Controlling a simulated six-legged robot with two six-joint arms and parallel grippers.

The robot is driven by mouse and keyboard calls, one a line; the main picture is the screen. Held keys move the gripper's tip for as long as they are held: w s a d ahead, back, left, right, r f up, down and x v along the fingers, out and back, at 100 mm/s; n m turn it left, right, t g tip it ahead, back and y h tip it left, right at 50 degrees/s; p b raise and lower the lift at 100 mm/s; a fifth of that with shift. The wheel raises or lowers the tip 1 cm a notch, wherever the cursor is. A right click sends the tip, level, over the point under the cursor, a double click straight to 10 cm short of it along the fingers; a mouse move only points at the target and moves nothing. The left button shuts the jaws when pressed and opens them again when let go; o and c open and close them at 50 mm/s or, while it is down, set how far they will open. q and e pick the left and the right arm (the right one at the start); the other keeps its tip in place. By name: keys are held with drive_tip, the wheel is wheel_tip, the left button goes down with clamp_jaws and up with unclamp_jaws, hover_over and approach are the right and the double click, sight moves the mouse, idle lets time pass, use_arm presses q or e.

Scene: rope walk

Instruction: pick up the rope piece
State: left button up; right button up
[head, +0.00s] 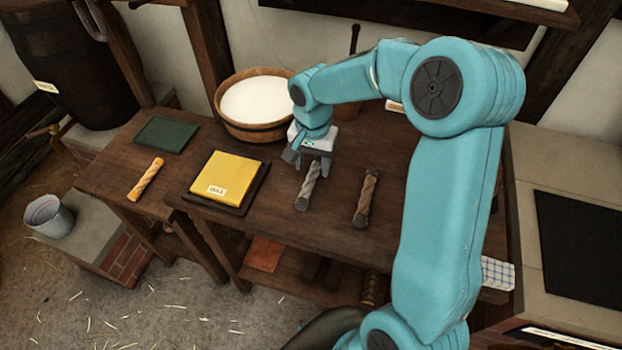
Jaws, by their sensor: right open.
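A grey rope piece (308,187) with dark ends lies on the dark wooden table, pointing roughly away from me. My right gripper (307,162) is open and points down at its far end. The fingers appear on either side of that end, and I cannot tell whether they touch it. A brown rope piece (367,198) lies to the right on the same table. A yellow-orange rope piece (146,179) lies on the table's left part. My left gripper is not in view.
A yellow block (227,174) with a label sits on a dark board left of the gripper. A wooden tub (255,103) with white contents stands behind. A dark green slab (166,135) lies at the back left. Bare tabletop lies between the grey and brown rope pieces.

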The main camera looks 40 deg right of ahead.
sight(310, 178)
drive_tip(key=f, duration=0.2)
drive_tip(key=f+p, duration=0.1)
drive_tip(key=f, duration=0.2)
drive_tip(key=shift+w+a+f, duration=0.15)
drive_tip(key=shift+w+f, duration=0.05)
drive_tip(key=shift+f, duration=0.1)
clamp_jaws()
